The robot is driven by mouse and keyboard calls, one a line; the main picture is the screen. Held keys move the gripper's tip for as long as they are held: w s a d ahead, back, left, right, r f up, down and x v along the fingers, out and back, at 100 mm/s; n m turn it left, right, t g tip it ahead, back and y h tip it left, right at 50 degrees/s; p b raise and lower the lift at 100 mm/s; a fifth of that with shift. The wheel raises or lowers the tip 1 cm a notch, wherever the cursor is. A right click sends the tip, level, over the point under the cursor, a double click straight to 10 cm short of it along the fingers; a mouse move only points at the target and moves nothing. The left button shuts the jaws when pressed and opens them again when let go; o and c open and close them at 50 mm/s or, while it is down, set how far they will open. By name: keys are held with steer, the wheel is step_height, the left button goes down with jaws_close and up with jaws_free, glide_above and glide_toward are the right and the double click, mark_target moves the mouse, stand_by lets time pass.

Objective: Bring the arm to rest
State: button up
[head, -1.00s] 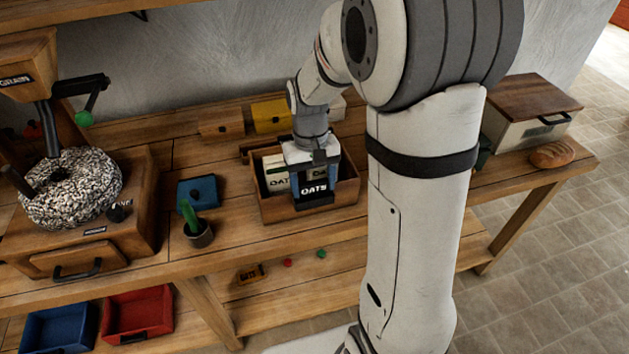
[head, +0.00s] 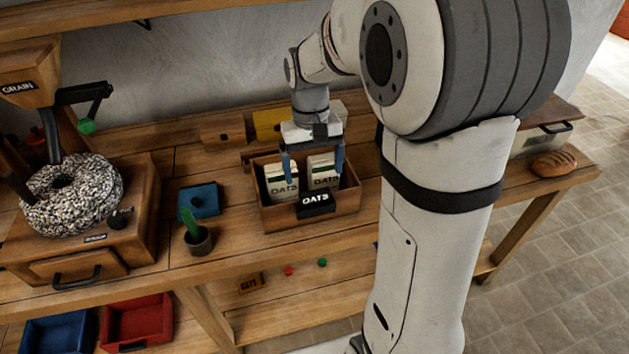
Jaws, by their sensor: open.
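My gripper (head: 313,165) is open, its two blue fingers pointing down and apart. It hangs above a wooden crate (head: 303,225) with a black OATS label on its front. Two white OATS packs, one at the left (head: 282,183) and one at the right (head: 322,171), stand in the crate below and behind the fingers. I see nothing held between the fingers. My arm rises from the gripper and bends over to the right, in front of the bench.
A millstone (head: 72,195) sits on a wooden mill at the left. A blue box (head: 199,197) and a small pot (head: 198,241) stand left of the crate. Yellow (head: 268,123) and wooden drawers stand behind. A bread loaf (head: 554,163) lies at the right bench end.

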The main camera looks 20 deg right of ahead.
steer(key=shift+r, duration=0.6)
steer(key=shift+s+r, duration=0.2)
steer(key=shift+s, duration=0.15)
steer(key=s+r+t, duration=0.1)
steer(key=s+t, duration=0.3)
steer(key=s, duration=1)
steer(key=shift+s+d+r+t, duration=0.2)
steer(key=shift+s+r+t, duration=0.1)
steer(key=shift+t, duration=0.1)
steer(key=shift+c, duration=0.2)
